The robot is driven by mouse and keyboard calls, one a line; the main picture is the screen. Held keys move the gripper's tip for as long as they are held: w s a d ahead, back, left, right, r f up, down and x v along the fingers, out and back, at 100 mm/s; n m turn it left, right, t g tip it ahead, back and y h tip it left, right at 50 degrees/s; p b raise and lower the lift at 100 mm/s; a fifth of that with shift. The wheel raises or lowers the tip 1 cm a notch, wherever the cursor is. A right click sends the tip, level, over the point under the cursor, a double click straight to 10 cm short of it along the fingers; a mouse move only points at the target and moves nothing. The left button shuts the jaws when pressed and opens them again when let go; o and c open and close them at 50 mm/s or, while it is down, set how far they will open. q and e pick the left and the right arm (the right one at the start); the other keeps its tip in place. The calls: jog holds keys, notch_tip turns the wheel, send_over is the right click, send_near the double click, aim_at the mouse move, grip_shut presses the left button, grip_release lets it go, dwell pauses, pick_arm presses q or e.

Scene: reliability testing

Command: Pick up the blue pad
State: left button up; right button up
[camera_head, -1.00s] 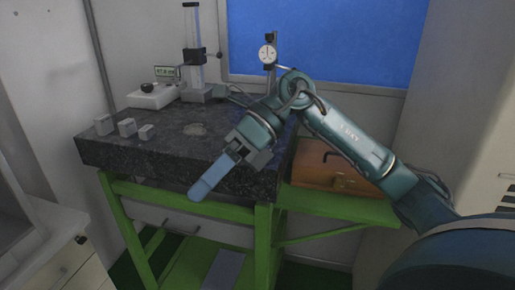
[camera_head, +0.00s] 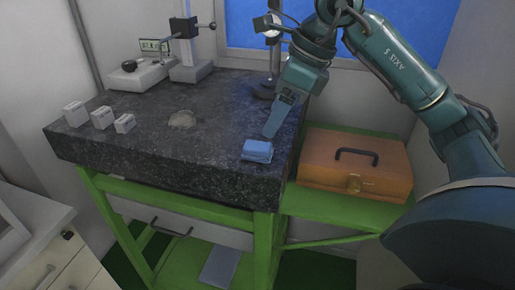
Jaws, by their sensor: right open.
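The blue pad (camera_head: 257,151) is a small light-blue block lying on the dark granite slab (camera_head: 170,160), near its front right edge. My right gripper (camera_head: 270,134) points down just above and behind the pad, its fingertips close to the pad's back right side. I see its fingers nearly edge-on, so the gap between them is hard to make out; it is open and nothing shows in it. I cannot tell whether the tips touch the pad. My left gripper is not in view.
Several grey blocks (camera_head: 101,117) stand at the slab's left. A measuring stand (camera_head: 189,70) and a white device (camera_head: 142,74) stand at the back left. A brown toolbox (camera_head: 350,165) sits on the green shelf at the right. The slab's middle is mostly clear.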

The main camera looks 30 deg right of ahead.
aim_at(259, 145)
jog(key=p+x, duration=0.1)
jog(key=x, duration=0.7)
jog(key=c, duration=1.1)
